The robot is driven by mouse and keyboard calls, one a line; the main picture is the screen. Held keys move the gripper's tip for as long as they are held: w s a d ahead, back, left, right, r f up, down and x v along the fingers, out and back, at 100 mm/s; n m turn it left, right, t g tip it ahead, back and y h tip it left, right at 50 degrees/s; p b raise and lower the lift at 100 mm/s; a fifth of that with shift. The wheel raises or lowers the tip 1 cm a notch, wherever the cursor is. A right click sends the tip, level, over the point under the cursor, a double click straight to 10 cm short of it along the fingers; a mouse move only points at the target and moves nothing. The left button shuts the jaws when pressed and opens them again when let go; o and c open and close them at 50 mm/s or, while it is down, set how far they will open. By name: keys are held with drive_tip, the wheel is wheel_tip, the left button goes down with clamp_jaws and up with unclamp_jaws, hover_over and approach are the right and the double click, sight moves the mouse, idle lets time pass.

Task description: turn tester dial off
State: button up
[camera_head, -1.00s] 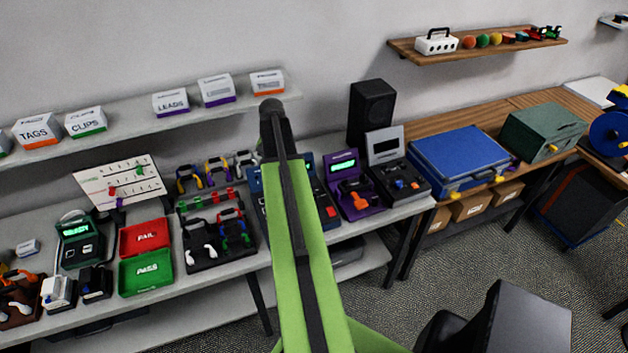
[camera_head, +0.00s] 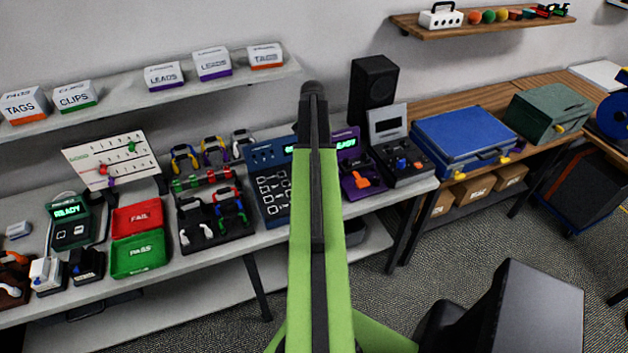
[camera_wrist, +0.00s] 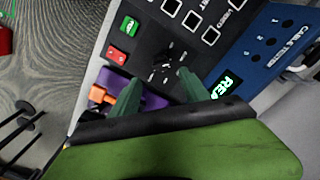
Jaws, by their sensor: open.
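The blue cable tester (camera_head: 262,158) stands on the bench, left of my green arm, which hides its right part. In the wrist view its blue face (camera_wrist: 268,52) carries a lit green display (camera_wrist: 226,84). Its dial (camera_wrist: 165,62) is a dark knob ringed by white marks on the black panel; its exact pointing is too dark to read. My gripper (camera_wrist: 156,88) is open, with its two green fingers apart and the dial just beyond and between their tips. I cannot tell whether they touch the panel. The gripper is hidden in the head view.
A green button (camera_wrist: 130,27) and a red button (camera_wrist: 117,55) sit beside the dial. A purple device (camera_head: 352,190) with an orange part stands right of the tester. A black cable rack (camera_head: 220,232) stands left. Red FAIL (camera_head: 137,217) and green PASS (camera_head: 139,254) trays lie farther left.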

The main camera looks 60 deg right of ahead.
wheel_tip(320, 180, down, 9)
drive_tip(key=b, duration=0.7)
drive_tip(key=shift+r, duration=0.15)
drive_tip(key=shift+c, duration=0.3)
